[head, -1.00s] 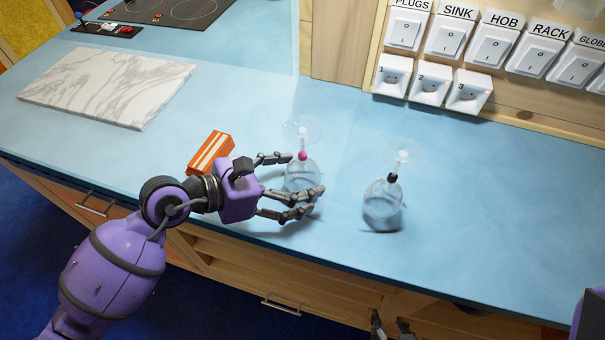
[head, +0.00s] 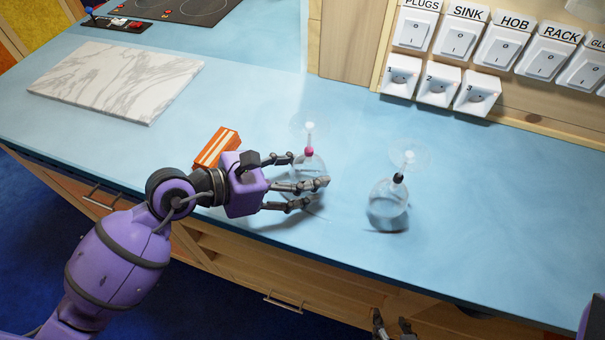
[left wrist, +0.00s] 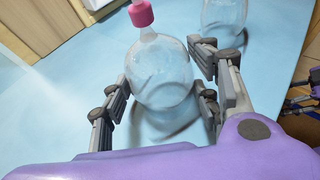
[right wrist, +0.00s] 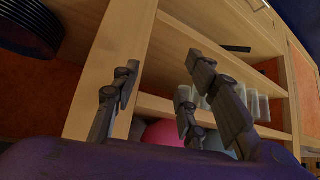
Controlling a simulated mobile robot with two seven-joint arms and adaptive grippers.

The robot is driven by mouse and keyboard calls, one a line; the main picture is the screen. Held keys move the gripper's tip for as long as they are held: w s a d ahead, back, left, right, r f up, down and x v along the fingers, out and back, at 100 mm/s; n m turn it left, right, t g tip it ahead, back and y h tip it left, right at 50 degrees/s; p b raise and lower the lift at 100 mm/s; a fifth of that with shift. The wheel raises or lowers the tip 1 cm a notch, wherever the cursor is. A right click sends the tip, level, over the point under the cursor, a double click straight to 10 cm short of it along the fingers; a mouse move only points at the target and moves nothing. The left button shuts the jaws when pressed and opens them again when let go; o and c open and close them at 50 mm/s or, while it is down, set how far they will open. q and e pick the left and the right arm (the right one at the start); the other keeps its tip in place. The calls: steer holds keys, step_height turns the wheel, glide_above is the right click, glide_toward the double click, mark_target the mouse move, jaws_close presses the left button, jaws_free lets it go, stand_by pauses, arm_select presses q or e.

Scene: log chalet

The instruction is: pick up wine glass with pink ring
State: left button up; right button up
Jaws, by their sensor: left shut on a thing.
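The wine glass with the pink ring (head: 309,153) stands upside down on the blue counter, its clear bowl down and its round foot up. In the left wrist view its bowl (left wrist: 160,72) lies between the fingers, with the pink ring on the stem above. My left gripper (head: 305,176) is shut around the bowl, and its fingers hide part of the glass in the head view. My right gripper (right wrist: 163,70) is open and empty, low in front of the cabinet shelves; its fingertips (head: 392,328) show at the bottom of the head view.
A similar upside-down glass with a black ring (head: 399,178) stands close by on the right. An orange striped box (head: 216,148) is beside my left wrist. A marble board (head: 115,80) lies at left. Wall switches (head: 459,40) line the back. The counter at right is clear.

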arm_select(q)
step_height(320, 180, up, 3)
steer(key=shift+f, duration=0.1)
steer(key=s+a+r+p, duration=0.4)
steer(key=s+r, duration=0.5)
steer(key=s, duration=0.4)
steer(key=shift+s+a+r+p, duration=0.15)
steer(key=shift+r+p, duration=0.1)
steer(key=shift+p, duration=0.6)
arm_select(e)
steer(key=r, duration=0.1)
steer(key=w+a+r, duration=0.1)
steer(key=r, duration=0.1)
steer(key=w+a+r, duration=0.1)
steer(key=r, duration=0.1)
steer(key=shift+w+r+t, duration=0.25)
steer(key=shift+w+t, duration=0.05)
steer(key=shift+w, duration=0.05)
steer(key=shift+d, duration=0.1)
